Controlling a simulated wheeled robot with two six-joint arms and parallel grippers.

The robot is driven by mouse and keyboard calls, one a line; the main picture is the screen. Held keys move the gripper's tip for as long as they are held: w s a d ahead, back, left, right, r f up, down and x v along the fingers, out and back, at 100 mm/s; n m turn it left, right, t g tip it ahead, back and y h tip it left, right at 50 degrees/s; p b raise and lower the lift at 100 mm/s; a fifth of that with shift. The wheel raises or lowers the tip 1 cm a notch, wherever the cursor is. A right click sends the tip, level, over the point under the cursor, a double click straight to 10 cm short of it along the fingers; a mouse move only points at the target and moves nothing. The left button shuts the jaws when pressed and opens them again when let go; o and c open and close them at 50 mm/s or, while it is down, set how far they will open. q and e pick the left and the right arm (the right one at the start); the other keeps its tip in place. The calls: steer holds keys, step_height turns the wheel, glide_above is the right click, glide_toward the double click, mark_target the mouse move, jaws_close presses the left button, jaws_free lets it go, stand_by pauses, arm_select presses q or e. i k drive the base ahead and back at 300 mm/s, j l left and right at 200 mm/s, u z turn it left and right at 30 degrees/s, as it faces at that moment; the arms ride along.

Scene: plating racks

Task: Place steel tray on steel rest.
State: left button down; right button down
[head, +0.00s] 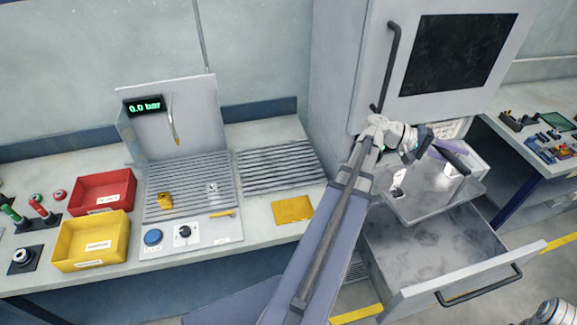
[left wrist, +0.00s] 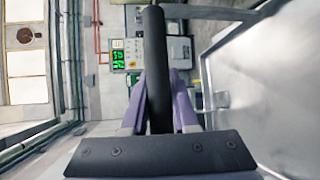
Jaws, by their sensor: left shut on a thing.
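The steel tray (head: 420,208) is a shallow grey pan at the right of the head view, above an open drawer. My left gripper (head: 450,153) has purple fingers and is shut on a black bar (left wrist: 154,70), which looks like the tray's handle. A flat grey metal surface with a rim, likely the tray, fills the right of the left wrist view (left wrist: 270,90). A white block and a small white-and-black item appear at the tray. A slatted metal rack (head: 275,170) lies on the bench; I cannot tell if it is the steel rest.
The open drawer (head: 400,300) juts out below the tray. A tall grey cabinet (head: 345,60) with a dark window stands behind. On the bench are a slatted station (head: 185,205), a red bin (head: 100,180), a yellow bin (head: 75,222) and a yellow pad (head: 293,209).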

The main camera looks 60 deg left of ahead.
mark_target(279, 162)
steer(key=k+j+u, duration=0.4)
steer(key=i+l+u, duration=0.25)
steer(key=u, duration=0.15)
steer(key=i+l+u, duration=0.45)
steer(key=l+u, duration=0.3)
steer(key=j, duration=0.1)
